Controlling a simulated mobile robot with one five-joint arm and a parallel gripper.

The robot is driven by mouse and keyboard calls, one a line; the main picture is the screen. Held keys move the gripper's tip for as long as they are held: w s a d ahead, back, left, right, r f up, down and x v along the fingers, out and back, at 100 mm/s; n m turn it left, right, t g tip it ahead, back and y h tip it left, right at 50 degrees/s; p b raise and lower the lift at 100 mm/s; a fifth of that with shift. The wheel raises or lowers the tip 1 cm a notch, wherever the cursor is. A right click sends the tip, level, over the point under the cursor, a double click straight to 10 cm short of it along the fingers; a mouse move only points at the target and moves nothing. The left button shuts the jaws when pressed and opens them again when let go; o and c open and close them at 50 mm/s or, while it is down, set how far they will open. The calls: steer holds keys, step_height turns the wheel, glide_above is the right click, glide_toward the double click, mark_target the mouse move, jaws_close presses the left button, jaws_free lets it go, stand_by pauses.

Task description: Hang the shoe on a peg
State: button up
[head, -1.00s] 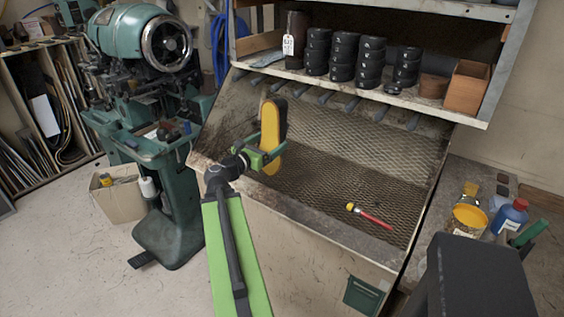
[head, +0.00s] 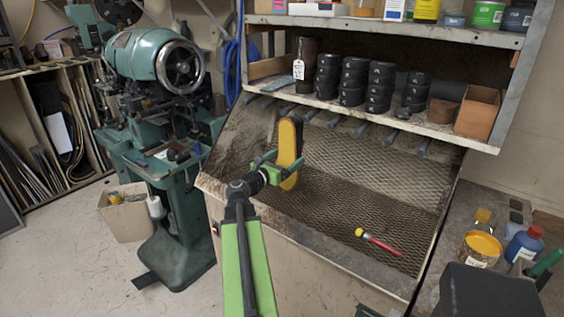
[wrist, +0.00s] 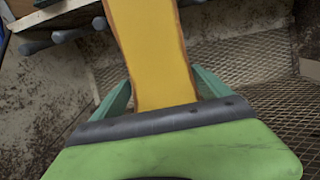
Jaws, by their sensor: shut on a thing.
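The shoe (head: 287,145) shows its yellow sole and a dark upper behind it. It is held upright in front of the mesh-lined bench. My gripper (head: 276,170) is shut on its lower part. In the wrist view the yellow sole (wrist: 152,50) rises between the green fingers and runs out of the top of the picture. A row of grey pegs (head: 337,121) sticks out below the shelf, to the right of and behind the shoe. Pegs (wrist: 65,35) also show at upper left in the wrist view. The shoe's top is near the peg row in the head view; I cannot tell the gap in depth.
The shelf (head: 430,128) above the pegs holds stacked black rolls (head: 354,80) and a wooden box (head: 477,110). A red-handled tool (head: 380,243) lies on the mesh (head: 345,165). A green stitching machine (head: 165,60) stands at left. Paint and bottles stand at right.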

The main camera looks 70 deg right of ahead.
steer(key=shift+x, duration=2.8)
steer(key=shift+d, duration=0.3)
steer(key=shift+c, duration=0.8)
steer(key=shift+x, duration=1.15)
steer(key=shift+s+f, duration=0.1)
steer(key=o, duration=1.8)
